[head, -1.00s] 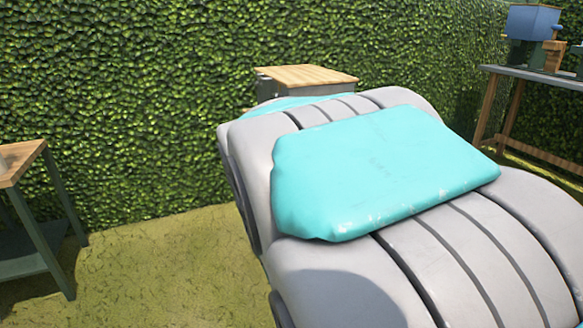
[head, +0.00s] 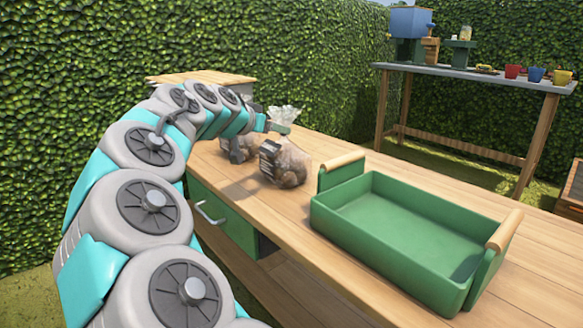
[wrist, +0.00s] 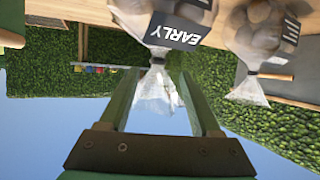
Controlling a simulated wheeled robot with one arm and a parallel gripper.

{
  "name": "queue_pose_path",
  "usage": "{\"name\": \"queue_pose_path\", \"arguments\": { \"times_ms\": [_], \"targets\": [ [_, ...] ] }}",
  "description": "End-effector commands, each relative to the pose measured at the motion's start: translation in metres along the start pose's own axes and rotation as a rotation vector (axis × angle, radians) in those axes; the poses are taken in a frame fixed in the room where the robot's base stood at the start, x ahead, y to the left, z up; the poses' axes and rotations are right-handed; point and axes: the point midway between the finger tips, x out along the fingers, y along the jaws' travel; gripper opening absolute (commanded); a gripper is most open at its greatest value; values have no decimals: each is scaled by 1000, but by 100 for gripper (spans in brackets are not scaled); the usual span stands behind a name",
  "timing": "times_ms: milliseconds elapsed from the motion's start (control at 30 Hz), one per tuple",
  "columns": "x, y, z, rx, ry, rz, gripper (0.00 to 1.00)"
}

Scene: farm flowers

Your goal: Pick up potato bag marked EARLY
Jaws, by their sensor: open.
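The potato bag marked EARLY (wrist: 180,25) is clear plastic with a dark label and a gathered neck, in the wrist view. A second potato bag (wrist: 262,40) with a dark, partly cut-off label is to its right. My gripper (wrist: 157,82) is open, its green fingers on either side of the EARLY bag's loose plastic top; contact cannot be told. In the head view, my gripper (head: 279,128) is at the top of the nearer bag (head: 288,166), whose label is unreadable there. The other bag (head: 238,150) stands behind it to the left, partly hidden by my arm.
A green tray (head: 336,212) with wooden handles sits on the wooden table (head: 290,230), right of the bags, and looks empty. The table has a green drawer (head: 222,222). A back table (head: 470,80) holds coloured pots. A hedge (head: 60,130) stands behind.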

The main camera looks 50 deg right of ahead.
Motion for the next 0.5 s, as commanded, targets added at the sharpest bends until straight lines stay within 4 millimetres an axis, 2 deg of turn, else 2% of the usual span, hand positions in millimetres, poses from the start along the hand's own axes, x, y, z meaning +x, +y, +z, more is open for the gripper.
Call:
{"name": "queue_pose_path", "arguments": {
  "times_ms": [500],
  "targets": [
    [44,0,-5,6,11,-1,64]
  ]
}}
